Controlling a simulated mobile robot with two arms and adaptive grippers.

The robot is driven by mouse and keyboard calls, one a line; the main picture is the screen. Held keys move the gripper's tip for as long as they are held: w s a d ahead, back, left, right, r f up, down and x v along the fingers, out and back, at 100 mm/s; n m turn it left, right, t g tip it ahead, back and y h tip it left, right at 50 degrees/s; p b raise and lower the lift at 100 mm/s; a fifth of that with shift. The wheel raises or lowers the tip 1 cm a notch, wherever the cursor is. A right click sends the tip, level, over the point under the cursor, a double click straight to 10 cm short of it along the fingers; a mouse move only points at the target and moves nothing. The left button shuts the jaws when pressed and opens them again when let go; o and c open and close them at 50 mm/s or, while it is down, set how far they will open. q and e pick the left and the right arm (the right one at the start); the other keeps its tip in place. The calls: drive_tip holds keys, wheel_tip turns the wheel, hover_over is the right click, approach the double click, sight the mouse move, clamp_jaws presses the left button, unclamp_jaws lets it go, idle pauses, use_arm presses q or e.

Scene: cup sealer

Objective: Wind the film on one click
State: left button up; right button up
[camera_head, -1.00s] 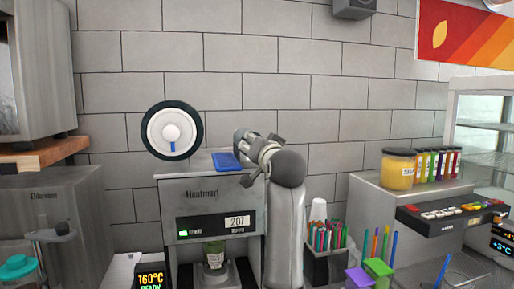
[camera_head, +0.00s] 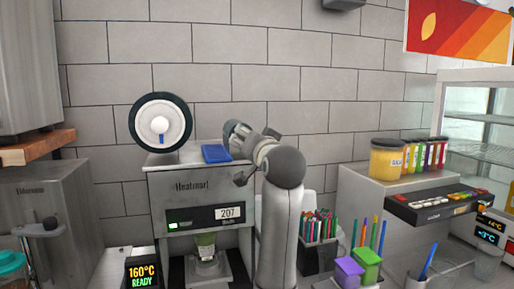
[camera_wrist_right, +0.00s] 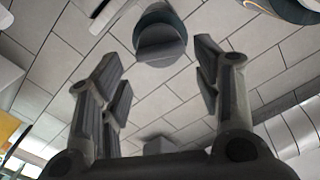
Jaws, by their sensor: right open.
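The sealer (camera_head: 195,188), marked Heatmart, stands at centre left with a counter reading 207. On its top left is a round film reel (camera_head: 148,104) with a black rim, white face and white centre knob (camera_head: 158,124) with a blue mark pointing down. A green-topped cup (camera_head: 205,243) sits in the sealer's bay. My right gripper (camera_head: 235,152) is over the sealer's top right, right of the reel and apart from it. Its fingers are spread and empty in the right wrist view (camera_wrist_right: 163,85). My left gripper is not in view.
A blue flat piece (camera_head: 215,153) lies on the sealer's top between reel and gripper. A wooden shelf (camera_head: 38,146) is at the left. Tiled wall lies behind.

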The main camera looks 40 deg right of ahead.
drive_tip(key=v, duration=0.7)
drive_tip(key=shift+s+a, duration=0.2)
drive_tip(key=shift+s, duration=0.1)
